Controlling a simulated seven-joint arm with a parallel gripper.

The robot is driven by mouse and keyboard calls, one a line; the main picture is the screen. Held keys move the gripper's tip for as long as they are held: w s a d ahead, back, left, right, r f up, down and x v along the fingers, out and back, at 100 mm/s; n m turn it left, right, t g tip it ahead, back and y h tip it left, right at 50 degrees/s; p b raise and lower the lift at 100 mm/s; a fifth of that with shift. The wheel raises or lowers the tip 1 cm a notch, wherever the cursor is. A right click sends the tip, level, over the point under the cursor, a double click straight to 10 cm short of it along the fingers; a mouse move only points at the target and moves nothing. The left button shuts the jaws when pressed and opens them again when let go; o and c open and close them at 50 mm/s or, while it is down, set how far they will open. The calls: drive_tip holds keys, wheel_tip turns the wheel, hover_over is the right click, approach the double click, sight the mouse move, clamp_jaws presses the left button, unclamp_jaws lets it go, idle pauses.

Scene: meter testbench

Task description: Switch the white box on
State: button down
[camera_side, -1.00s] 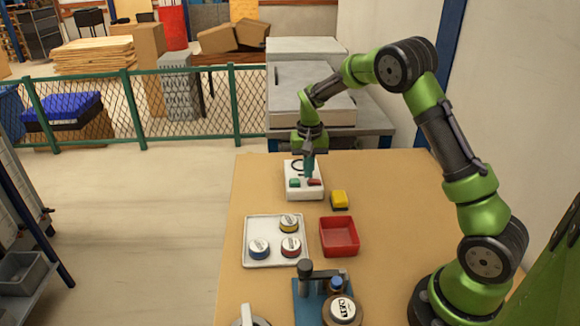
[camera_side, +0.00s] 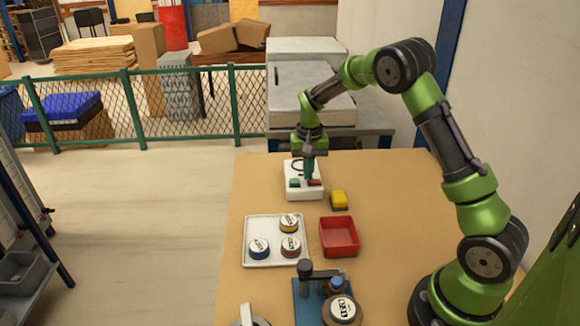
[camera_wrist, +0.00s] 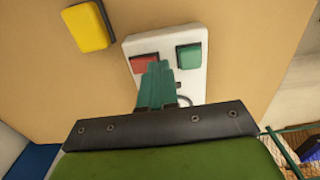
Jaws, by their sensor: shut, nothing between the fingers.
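The white box (camera_side: 304,193) stands at the far end of the table in the side view, and it also shows in the wrist view (camera_wrist: 192,88). On its top are a green button (camera_side: 294,183) and a red button (camera_side: 315,183). In the wrist view the red button (camera_wrist: 145,64) is at the left and the green button (camera_wrist: 189,56) at the right. My gripper (camera_side: 309,179) is shut and empty, pointing down over the box close to the red button. In the wrist view my fingertips (camera_wrist: 158,66) overlap the red button's edge; I cannot tell whether they touch.
A yellow block (camera_side: 339,199) lies right of the box. Nearer are a red bin (camera_side: 340,237), a white tray (camera_side: 262,258) holding three round meters, and a blue fixture (camera_side: 306,306) with a meter. The left table strip beside the box is bare.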

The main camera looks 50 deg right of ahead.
sight(311, 190)
drive_tip(key=shift+f, duration=0.4)
idle(0.9)
drive_tip(key=shift+r, duration=0.15)
idle(0.4)
wheel_tip(311, 190, up, 6)
drive_tip(key=shift+f, duration=0.15)
idle(0.8)
drive_tip(key=shift+f, duration=0.2)
drive_tip(key=s+a+r+n+t, duration=0.1)
drive_tip(key=s+a+r+t, duration=0.1)
drive_tip(key=s+a+r, duration=0.2)
drive_tip(key=s+a+r+n+t+y, duration=0.1)
drive_tip(key=s+a+r, duration=0.4)
drive_tip(key=s, duration=0.6)
drive_tip(key=s+a+r+n+t+y, duration=0.1)
drive_tip(key=s+a+r+n+t, duration=0.2)
drive_tip(key=s+a, duration=0.4)
wheel_tip(311, 190, up, 2)
drive_tip(key=shift+s+t, duration=0.4)
drive_tip(key=shift+t, duration=0.2)
